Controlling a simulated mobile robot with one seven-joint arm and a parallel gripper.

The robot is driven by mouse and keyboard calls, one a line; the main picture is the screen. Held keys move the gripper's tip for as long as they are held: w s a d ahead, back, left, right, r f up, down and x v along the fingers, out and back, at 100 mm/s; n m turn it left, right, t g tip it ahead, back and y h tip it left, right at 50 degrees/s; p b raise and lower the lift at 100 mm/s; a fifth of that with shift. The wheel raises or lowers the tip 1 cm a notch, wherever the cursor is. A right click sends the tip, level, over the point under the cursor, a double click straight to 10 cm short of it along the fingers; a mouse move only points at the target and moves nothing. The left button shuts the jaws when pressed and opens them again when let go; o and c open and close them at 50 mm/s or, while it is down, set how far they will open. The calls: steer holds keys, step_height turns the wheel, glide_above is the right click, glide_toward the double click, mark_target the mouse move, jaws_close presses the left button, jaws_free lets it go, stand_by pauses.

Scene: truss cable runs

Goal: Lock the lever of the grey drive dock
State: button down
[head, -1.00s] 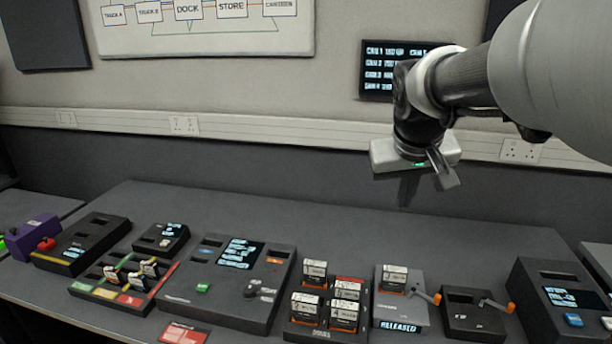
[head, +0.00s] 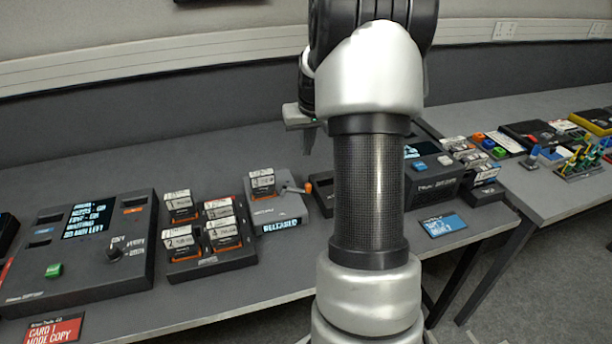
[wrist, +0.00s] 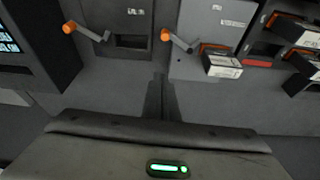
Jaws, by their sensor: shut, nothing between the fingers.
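The grey drive dock (head: 272,212) stands on the bench with a labelled drive (head: 262,183) in it. Its display reads RELEASED. Its lever has an orange knob (head: 308,187) and sticks out on the side towards my arm. In the wrist view the dock (wrist: 213,25) is at the upper right, with the drive (wrist: 222,62) and the lever's orange knob (wrist: 165,34). My gripper (head: 308,142) is shut and empty, raised above and behind the dock, partly hidden by my arm. In the wrist view its dark fingers (wrist: 167,100) are below the lever, apart from it.
A black dock (wrist: 120,15) with a similar orange-knobbed lever (wrist: 69,28) is beside the grey dock. A rack of several drives (head: 210,262) stands on its other side. A console (head: 85,245) is further left. The bench behind the docks is clear.

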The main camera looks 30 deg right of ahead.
steer(key=shift+f, duration=0.15)
steer(key=b, duration=0.1)
glide_toward(295, 188)
steer(key=w+d+f, duration=0.5)
steer(key=shift+d+f, duration=0.15)
steer(key=shift+f, duration=0.15)
steer(key=shift+s+a+r, duration=0.1)
steer(key=shift+s+a, duration=0.1)
steer(key=shift+s, duration=0.45)
steer(key=shift+s+a+r, duration=0.1)
steer(key=shift+s+a, duration=0.1)
steer(key=shift+s, duration=0.4)
steer(key=shift+s+a+r, duration=0.1)
steer(key=shift+s+a, duration=0.15)
steer(key=shift+s, duration=0.4)
